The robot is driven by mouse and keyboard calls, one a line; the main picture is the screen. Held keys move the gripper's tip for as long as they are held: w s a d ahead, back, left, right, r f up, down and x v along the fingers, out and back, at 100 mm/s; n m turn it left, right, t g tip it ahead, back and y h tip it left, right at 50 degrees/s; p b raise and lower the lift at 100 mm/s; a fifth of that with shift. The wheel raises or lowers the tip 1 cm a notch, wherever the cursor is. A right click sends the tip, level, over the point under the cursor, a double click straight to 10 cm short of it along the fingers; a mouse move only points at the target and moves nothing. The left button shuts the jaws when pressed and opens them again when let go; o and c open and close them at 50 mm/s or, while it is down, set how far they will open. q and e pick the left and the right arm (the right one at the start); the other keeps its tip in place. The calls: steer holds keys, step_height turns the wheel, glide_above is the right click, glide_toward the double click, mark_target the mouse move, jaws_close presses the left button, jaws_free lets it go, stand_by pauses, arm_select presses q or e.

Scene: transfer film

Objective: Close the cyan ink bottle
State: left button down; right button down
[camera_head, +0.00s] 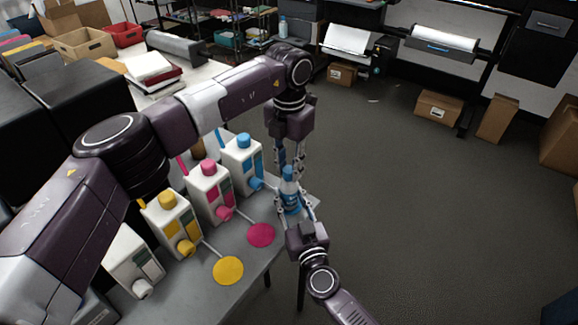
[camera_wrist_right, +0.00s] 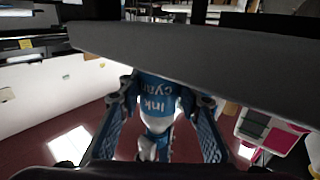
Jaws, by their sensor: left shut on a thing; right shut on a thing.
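The cyan ink bottle (camera_head: 289,196) stands upright in the head view, past the right edge of the grey table. My right gripper (camera_head: 292,207) comes from below and is shut around its body. In the right wrist view, the bottle's blue label (camera_wrist_right: 158,93) reads "Ink cyan", between the fingers of my right gripper (camera_wrist_right: 165,115). My left gripper (camera_head: 289,166) points down from above, shut on the bottle's top, apparently the cap (camera_head: 288,172). The fingers partly hide the cap, and I cannot tell how far it is seated.
The floor to the right is clear, with cardboard boxes (camera_head: 438,108) beyond.

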arm_select(q)
steer(key=c, duration=1.6)
jaws_free()
step_height(320, 180, up, 12)
arm_select(e)
steer(key=c, duration=1.3)
jaws_free()
